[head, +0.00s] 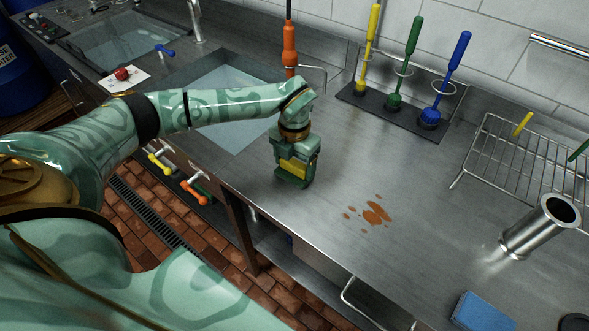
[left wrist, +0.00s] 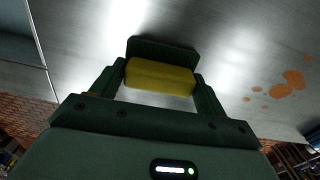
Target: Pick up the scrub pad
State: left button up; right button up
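The scrub pad (head: 293,168) is a yellow block with a dark green layer. It is at my left gripper (head: 296,158), over the steel counter near its front edge. In the left wrist view the yellow part of the pad (left wrist: 160,78) lies between the two fingers of my left gripper (left wrist: 160,85). The fingers meet its two ends and look shut on it. The green layer shows beyond the yellow. I cannot tell whether the pad touches the counter or hangs just above it. My right gripper is not in view.
Orange-brown stains (head: 372,214) lie right of the pad. A steel cup (head: 535,230), a wire rack (head: 510,160) and a blue block (head: 485,312) are further right. Yellow, green and blue brushes (head: 440,85) stand behind. A filled sink (head: 225,105) is behind my left arm.

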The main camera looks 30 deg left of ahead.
aim_at(295, 161)
pick_arm(q)
jog(key=c, duration=0.5)
jog(key=shift+r, duration=0.1)
jog(key=shift+r, duration=0.35)
notch_tip(295, 161, up, 2)
jog(key=shift+w+r+p, duration=0.1)
jog(key=shift+r+p, duration=0.1)
jog(key=shift+p, duration=0.15)
jog(key=s+d+r, duration=0.2)
jog(key=d+r, duration=0.1)
jog(key=s+d+r+p, duration=0.1)
jog(key=s+d+r, duration=0.2)
jog(key=d, duration=0.1)
jog(key=s+d+r, duration=0.3)
jog(key=d, duration=0.1)
jog(key=shift+s+d+r+p, duration=0.1)
jog(key=shift+d+r+p, duration=0.2)
jog(key=shift+r, duration=0.1)
